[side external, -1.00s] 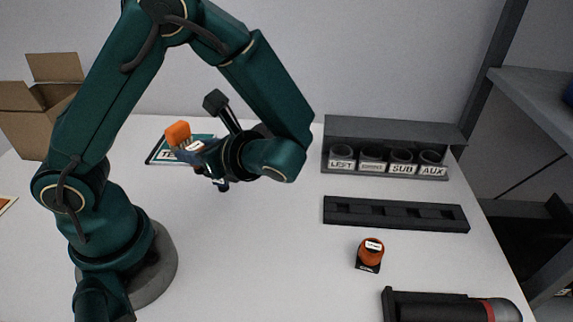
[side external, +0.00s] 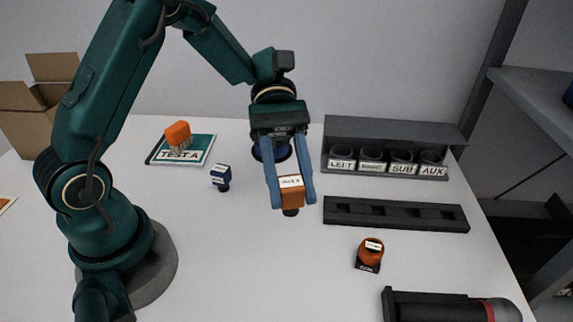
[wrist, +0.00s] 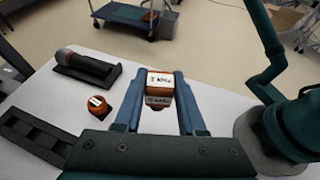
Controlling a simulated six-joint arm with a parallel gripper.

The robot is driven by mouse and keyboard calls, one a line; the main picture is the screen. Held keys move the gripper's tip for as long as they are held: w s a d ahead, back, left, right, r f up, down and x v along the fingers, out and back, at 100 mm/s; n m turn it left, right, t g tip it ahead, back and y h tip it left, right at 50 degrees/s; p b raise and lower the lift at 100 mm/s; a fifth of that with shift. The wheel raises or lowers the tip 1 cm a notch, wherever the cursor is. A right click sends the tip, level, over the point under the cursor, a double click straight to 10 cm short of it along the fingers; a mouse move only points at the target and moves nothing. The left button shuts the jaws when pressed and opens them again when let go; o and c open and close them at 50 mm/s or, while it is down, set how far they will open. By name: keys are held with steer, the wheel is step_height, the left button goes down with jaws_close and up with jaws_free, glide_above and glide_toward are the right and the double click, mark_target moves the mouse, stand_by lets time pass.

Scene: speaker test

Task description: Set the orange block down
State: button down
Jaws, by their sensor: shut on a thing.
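My gripper (side external: 291,198) points down over the table, right of the TEST A pad in the side view. Its two blue fingers are shut on an orange block (side external: 292,193) with a white label. A dark round part (side external: 290,212) shows just under the block; I cannot tell whether it touches the table. Another orange piece (side external: 178,134) with a pale bristly underside sits on the TEST A pad (side external: 205,143).
A blue labelled piece (side external: 221,173) stands left of my gripper. A dark slotted rail (side external: 396,225) lies to the right, with a rack of labelled cups (side external: 440,133) behind. An orange piece on a black base (side external: 371,249) stands nearer. White table is clear around the held block.

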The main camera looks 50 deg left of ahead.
steer(key=shift+n+t+h, duration=0.3)
steer(key=shift+n+t, duration=0.2)
steer(key=d+f, duration=0.2)
steer(key=d, duration=0.1)
steer(key=s+d+f, duration=0.1)
steer(key=d+f, duration=0.2)
steer(key=s+d+f, duration=0.1)
steer(key=d+f, duration=0.1)
steer(key=d, duration=0.1)
steer(key=shift+f, duration=2.25)
steer(key=c, duration=0.5)
jaws_free()
steer(key=shift+f, duration=0.1)
